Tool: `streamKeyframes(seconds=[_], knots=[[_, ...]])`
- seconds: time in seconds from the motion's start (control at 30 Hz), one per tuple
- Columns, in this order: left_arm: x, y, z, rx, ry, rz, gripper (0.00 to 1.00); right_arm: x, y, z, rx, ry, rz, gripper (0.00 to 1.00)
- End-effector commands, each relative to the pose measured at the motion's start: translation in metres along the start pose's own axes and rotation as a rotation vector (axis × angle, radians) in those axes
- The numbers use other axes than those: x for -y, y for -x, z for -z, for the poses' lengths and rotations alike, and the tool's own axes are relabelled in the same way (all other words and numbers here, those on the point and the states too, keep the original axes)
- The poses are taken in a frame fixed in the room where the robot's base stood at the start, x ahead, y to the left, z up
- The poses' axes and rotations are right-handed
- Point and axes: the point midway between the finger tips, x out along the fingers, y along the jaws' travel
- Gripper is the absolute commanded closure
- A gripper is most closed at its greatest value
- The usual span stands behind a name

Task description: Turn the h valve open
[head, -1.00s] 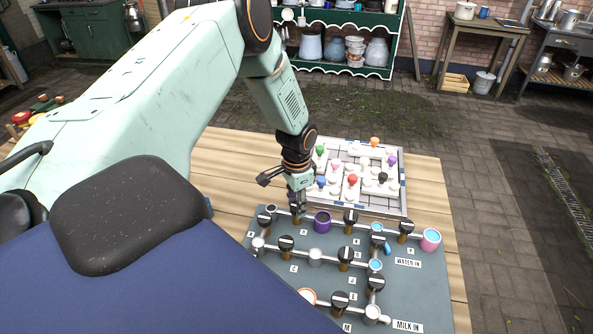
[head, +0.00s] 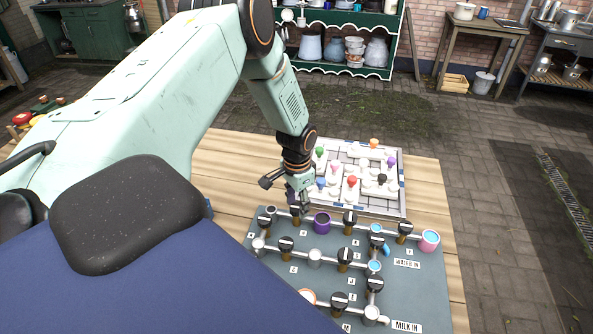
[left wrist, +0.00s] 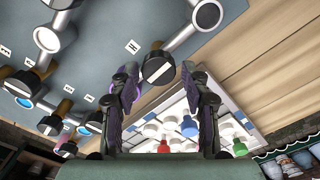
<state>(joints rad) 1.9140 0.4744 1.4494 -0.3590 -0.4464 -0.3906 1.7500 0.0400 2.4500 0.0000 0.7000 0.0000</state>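The h valve has a black round knob with a white bar; it shows in the left wrist view (left wrist: 158,68) beside its H label (left wrist: 131,46). In the head view the h valve (head: 295,211) is at the back left of the grey pipe board (head: 420,290), partly covered by my gripper. My left gripper (head: 303,203) points down at it. In the left wrist view its two fingers (left wrist: 160,75) stand apart, one on each side of the knob, with a gap visible on both sides. My right gripper is out of view.
Several similar black valves, such as one to the right (head: 350,217), stand close by on the pipes. A purple cup (head: 322,222) and a pink cup (head: 429,240) are on the board. A white tray with coloured knobs (head: 397,205) lies just behind it on the wooden table.

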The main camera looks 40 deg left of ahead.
Motion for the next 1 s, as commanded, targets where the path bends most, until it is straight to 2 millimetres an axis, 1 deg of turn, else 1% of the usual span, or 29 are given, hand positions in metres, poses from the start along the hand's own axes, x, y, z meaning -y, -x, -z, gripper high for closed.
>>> streamKeyframes(seconds=[0.03, 0.1, 0.37, 0.47, 0.57, 0.9, 1.0], knots=[[-0.001, -0.001, -0.001, 0.002, -0.001, -0.001, 0.47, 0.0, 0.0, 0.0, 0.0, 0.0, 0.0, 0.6], [-0.001, -0.001, -0.001, 0.003, -0.001, -0.002, 0.42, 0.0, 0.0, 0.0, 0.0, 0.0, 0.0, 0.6], [-0.001, -0.002, -0.002, 0.006, -0.001, -0.003, 0.42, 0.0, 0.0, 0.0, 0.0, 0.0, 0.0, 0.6], [-0.001, 0.003, -0.002, 0.004, -0.002, -0.003, 0.42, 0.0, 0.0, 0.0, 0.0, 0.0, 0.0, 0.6], [-0.001, 0.015, -0.001, 0.003, -0.001, -0.004, 0.42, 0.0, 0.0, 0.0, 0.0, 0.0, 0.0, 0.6], [-0.001, 0.078, -0.001, 0.001, -0.001, -0.003, 0.42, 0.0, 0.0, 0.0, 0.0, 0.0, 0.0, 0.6], [-0.001, 0.094, -0.001, 0.002, -0.001, -0.003, 0.42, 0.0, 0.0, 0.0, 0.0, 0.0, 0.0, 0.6]])
